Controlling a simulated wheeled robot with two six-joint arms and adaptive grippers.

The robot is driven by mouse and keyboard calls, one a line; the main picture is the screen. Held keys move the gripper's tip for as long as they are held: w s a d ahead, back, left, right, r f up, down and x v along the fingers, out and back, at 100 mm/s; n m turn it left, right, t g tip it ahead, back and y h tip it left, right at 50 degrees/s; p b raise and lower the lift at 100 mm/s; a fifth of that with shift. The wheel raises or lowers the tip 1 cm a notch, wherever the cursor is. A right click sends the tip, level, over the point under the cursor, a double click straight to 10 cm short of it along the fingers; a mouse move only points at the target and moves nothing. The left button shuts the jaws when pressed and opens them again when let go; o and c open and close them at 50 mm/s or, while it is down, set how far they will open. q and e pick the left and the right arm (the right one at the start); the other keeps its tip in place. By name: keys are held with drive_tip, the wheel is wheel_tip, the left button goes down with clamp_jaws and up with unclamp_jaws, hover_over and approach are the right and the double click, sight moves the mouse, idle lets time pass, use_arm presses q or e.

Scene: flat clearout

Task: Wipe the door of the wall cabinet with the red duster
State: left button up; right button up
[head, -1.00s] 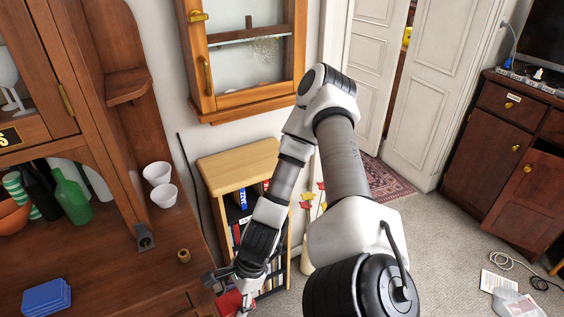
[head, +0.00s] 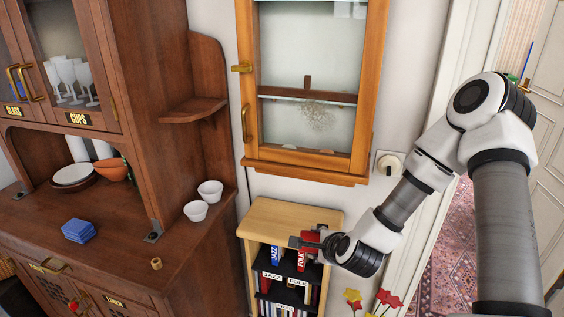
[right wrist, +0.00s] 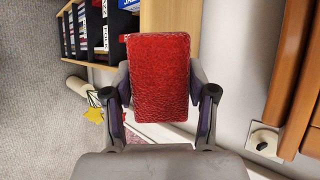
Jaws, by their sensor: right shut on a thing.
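The wall cabinet (head: 307,172) hangs on the white wall in the upper middle of the head view. Its door (head: 282,66) has an orange wooden frame, a glass pane and brass fittings on the left. A pale speckled smudge (head: 318,117) marks the lower pane. My right gripper (head: 306,240) is shut on the red duster (head: 313,236), below the cabinet and in front of the small bookcase, apart from the door. In the right wrist view the duster (right wrist: 160,75) is a flat red textured block between the two fingers. My left gripper is out of view.
The light wood bookcase (head: 270,213) stands under the cabinet. The brown dresser (head: 150,235), with two white cups on it, is at the left. A wall switch (head: 389,164) sits right of the cabinet. Red and yellow flowers (head: 385,298) stand low beside the bookcase.

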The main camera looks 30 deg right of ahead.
drive_tip(key=w+a+r+t+h, duration=0.15)
drive_tip(key=w+r, duration=0.25)
drive_tip(key=r, duration=0.4)
drive_tip(key=w+a+r+t+h, duration=0.1)
drive_tip(key=w+r+t+h, duration=0.2)
drive_tip(key=w+r, duration=0.35)
drive_tip(key=n+t+h, duration=0.1)
drive_tip(key=t, duration=0.1)
approach(284, 116)
drive_tip(key=a, duration=0.3)
use_arm(q)
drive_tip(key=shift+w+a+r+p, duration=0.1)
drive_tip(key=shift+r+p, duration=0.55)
drive_tip(key=shift+p, duration=0.05)
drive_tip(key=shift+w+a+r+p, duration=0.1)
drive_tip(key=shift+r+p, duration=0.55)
use_arm(e)
drive_tip(key=shift+w+d, duration=2.2)
drive_tip(key=shift+w, duration=0.25)
drive_tip(key=shift+w+d+r, duration=0.1)
drive_tip(key=shift+w+d, duration=0.35)
drive_tip(key=shift+d, duration=0.15)
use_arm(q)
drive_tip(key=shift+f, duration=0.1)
